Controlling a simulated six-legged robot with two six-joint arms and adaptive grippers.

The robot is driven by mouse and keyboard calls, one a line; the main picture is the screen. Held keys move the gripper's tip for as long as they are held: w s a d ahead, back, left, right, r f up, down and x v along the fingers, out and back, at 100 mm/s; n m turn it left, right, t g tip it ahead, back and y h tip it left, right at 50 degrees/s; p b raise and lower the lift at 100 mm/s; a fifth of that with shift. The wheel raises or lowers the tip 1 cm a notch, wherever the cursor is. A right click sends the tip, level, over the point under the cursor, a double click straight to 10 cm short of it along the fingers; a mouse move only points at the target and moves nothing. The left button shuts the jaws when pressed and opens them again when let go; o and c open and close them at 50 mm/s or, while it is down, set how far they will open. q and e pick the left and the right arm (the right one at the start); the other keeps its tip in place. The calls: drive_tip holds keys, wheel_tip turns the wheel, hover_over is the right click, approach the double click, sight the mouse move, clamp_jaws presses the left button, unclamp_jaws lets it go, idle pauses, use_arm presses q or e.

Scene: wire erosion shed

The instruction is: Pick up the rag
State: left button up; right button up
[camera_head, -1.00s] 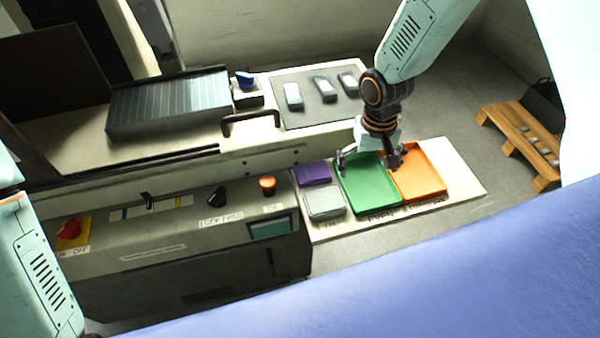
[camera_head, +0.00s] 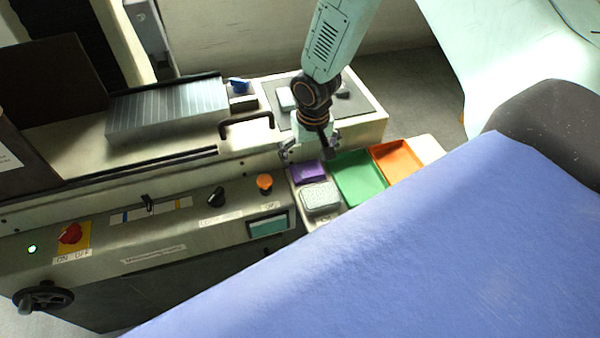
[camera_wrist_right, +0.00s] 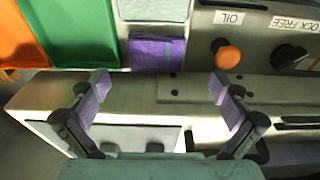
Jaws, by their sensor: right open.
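The rag is a folded purple cloth (camera_head: 307,172) lying behind the grey box on the pale board beside the machine. It also shows in the right wrist view (camera_wrist_right: 157,54), at top centre. My right gripper (camera_head: 310,152) is open and empty, just behind and above the rag. In the right wrist view its two fingertips (camera_wrist_right: 159,86) are spread wide, with the rag beyond them and between their lines. The fingers look apart from the rag. My left gripper is not in view.
A grey box (camera_head: 320,198), a green tray (camera_head: 361,182) and an orange tray (camera_head: 397,160) stand close to the rag. The machine's orange button (camera_head: 265,183) and black handle (camera_head: 245,124) are to the left.

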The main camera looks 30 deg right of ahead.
sight(308, 169)
drive_tip(key=f, duration=0.1)
drive_tip(key=w+d+f, duration=0.1)
drive_tip(key=f, duration=0.3)
drive_tip(key=shift+w+d, duration=0.3)
drive_tip(key=shift+d, duration=0.1)
drive_tip(key=shift+w+a+f+b, duration=0.1)
drive_tip(key=shift+a+f+b, duration=0.1)
drive_tip(key=shift+f, duration=0.25)
drive_tip(key=shift+w+a+f+b, duration=0.1)
drive_tip(key=shift+f+b, duration=0.1)
drive_tip(key=shift+f, duration=0.2)
drive_tip(key=shift+a+f, duration=0.2)
drive_tip(key=shift+f, duration=0.1)
drive_tip(key=shift+w+d+f, duration=0.1)
drive_tip(key=shift+d+f, duration=0.1)
drive_tip(key=shift+d, duration=0.2)
drive_tip(key=shift+c, duration=1.3)
drive_tip(key=shift+a+r, duration=0.15)
drive_tip(key=shift+a, duration=0.15)
drive_tip(key=shift+c, duration=2.2)
drive_tip(key=shift+d, duration=0.1)
drive_tip(key=c, duration=0.3)
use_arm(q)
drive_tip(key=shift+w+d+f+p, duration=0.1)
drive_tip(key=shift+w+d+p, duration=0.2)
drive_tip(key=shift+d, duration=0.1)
use_arm(e)
wheel_tip(308, 169, up, 10)
